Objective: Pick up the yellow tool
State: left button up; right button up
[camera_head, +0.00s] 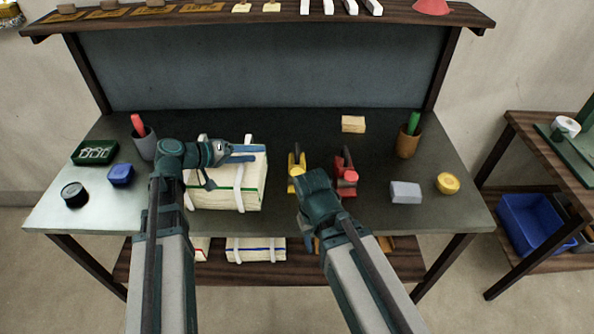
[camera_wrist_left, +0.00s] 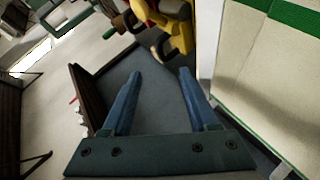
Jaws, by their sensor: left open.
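The yellow tool (camera_head: 297,172) stands on the workbench just right of the bundle, its lower part partly hidden by my right arm. Yellow parts (camera_wrist_left: 178,30) also show at the top of the left wrist view, beyond the fingertips. My left gripper (camera_head: 246,153) is over the far part of the cream bundle, pointing right towards the yellow tool and apart from it. Its blue fingers (camera_wrist_left: 160,76) are spread and empty. My right gripper (camera_head: 318,192) is just right of and in front of the yellow tool; its fingers are hidden.
The cream bundle (camera_head: 228,193) has white and green straps. A red tool (camera_head: 346,174) stands right of the yellow one. A grey block (camera_head: 405,192), yellow round item (camera_head: 447,183) and brown cup (camera_head: 408,143) are farther right. A blue box (camera_head: 121,174) is left.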

pick_arm(q)
jog(key=b, duration=0.3)
send_near(291, 166)
jog(key=w+d+r, duration=0.2)
jog(key=d+r, duration=0.1)
jog(key=shift+w+d+r, duration=0.1)
jog(key=shift+d+r, duration=0.05)
jog(key=shift+d, duration=0.15)
jog(key=shift+d, duration=0.1)
jog(key=b+x, duration=0.2)
jog(key=x, duration=0.2)
jog(key=shift+w, duration=0.15)
jog(key=shift+w+d+f, duration=0.2)
jog(key=shift+d, duration=0.25)
grip_shut()
jog(key=shift+r, duration=0.1)
